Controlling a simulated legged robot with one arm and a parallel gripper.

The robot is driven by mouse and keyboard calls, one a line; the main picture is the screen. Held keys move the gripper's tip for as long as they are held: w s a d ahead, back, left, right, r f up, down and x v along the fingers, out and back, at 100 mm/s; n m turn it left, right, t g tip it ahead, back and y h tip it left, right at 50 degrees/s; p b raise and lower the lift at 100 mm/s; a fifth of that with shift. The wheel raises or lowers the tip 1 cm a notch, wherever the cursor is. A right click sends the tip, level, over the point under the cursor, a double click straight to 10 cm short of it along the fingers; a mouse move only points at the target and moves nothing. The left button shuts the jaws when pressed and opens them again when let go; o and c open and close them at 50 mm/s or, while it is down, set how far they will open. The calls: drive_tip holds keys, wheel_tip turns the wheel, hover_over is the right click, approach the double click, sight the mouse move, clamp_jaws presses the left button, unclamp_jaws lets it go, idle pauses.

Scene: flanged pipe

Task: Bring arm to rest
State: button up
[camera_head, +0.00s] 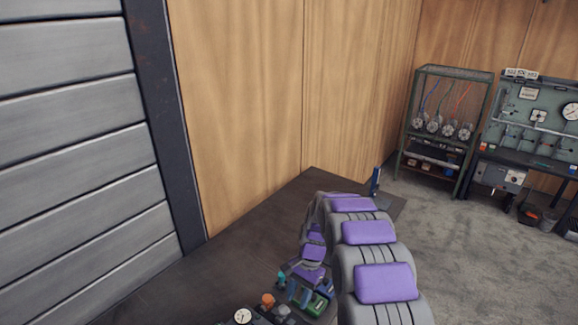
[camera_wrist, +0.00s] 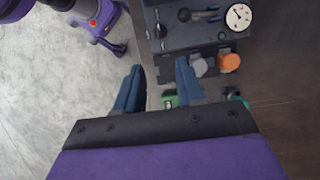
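My arm, grey with purple pads, reaches up from the bottom right of the head view and folds over and back down. My gripper (camera_wrist: 160,66) shows its two blue fingers apart in the wrist view, with nothing held between them. It hangs over the edge of a dark block of instruments with a round white gauge (camera_wrist: 238,17), an orange knob (camera_wrist: 229,61) and a grey knob (camera_wrist: 198,66). Green parts (camera_wrist: 169,100) show near and behind the fingers. Whether the fingers touch anything, I cannot tell. No flanged pipe is in view.
A dark brown surface (camera_head: 228,262) runs along the wooden wall, with a small blue upright part (camera_head: 375,182) at its far corner. A green metal rack (camera_head: 432,150) and a workbench panel (camera_head: 535,110) stand at the right. Grey floor (camera_head: 460,255) is open before them.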

drive_tip(key=s+d+r+n+t+h+b, duration=0.1)
drive_tip(key=s+d+r+n+b, duration=0.15)
drive_tip(key=s+r, duration=0.5)
drive_tip(key=s+d+r+n+b, duration=0.1)
drive_tip(key=s+d+r+n, duration=0.15)
drive_tip(key=s+r, duration=0.5)
drive_tip(key=s+d+f+n+h+b, duration=0.1)
drive_tip(key=s+d, duration=0.1)
drive_tip(key=s, duration=0.9)
drive_tip(key=s+d+f+n+b, duration=0.1)
drive_tip(key=s+d+b, duration=0.1)
drive_tip(key=s, duration=1)
drive_tip(key=shift+s+d+n+t+h, duration=0.15)
drive_tip(key=shift+d+n+t+h, duration=0.25)
drive_tip(key=shift+d, duration=0.3)
drive_tip(key=shift+c, duration=0.4)
